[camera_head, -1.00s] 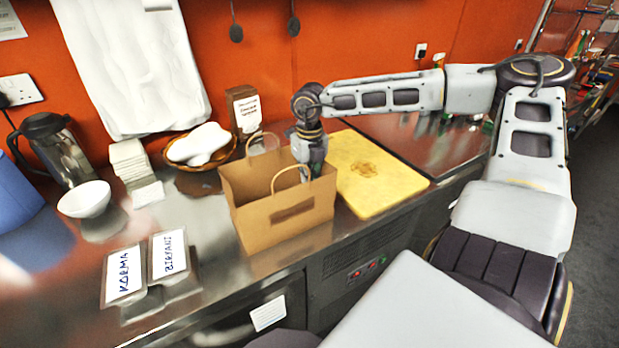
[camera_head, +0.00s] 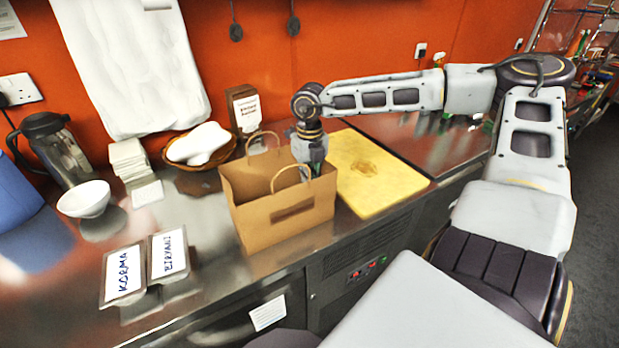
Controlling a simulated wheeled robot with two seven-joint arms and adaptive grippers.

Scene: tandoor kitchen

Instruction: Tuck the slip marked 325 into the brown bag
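The brown bag (camera_head: 284,221) stands upright and open on the steel counter, its two loop handles up. My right gripper (camera_head: 313,172) points down at the bag's right part, at the height of its rim. Its fingertips are small and partly hidden by the bag and handle, so I cannot tell whether it is open or shut, or whether it holds anything. No slip marked 325 can be made out. The inside of the bag is mostly hidden. My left gripper is out of view.
A yellow board (camera_head: 376,180) lies right of the bag. Two labelled containers, KORMA (camera_head: 124,272) and BIRYANI (camera_head: 169,253), lie at front left. A white bowl (camera_head: 84,199), stacked napkins (camera_head: 128,158), a basket (camera_head: 195,161) and a brown box (camera_head: 242,109) stand behind.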

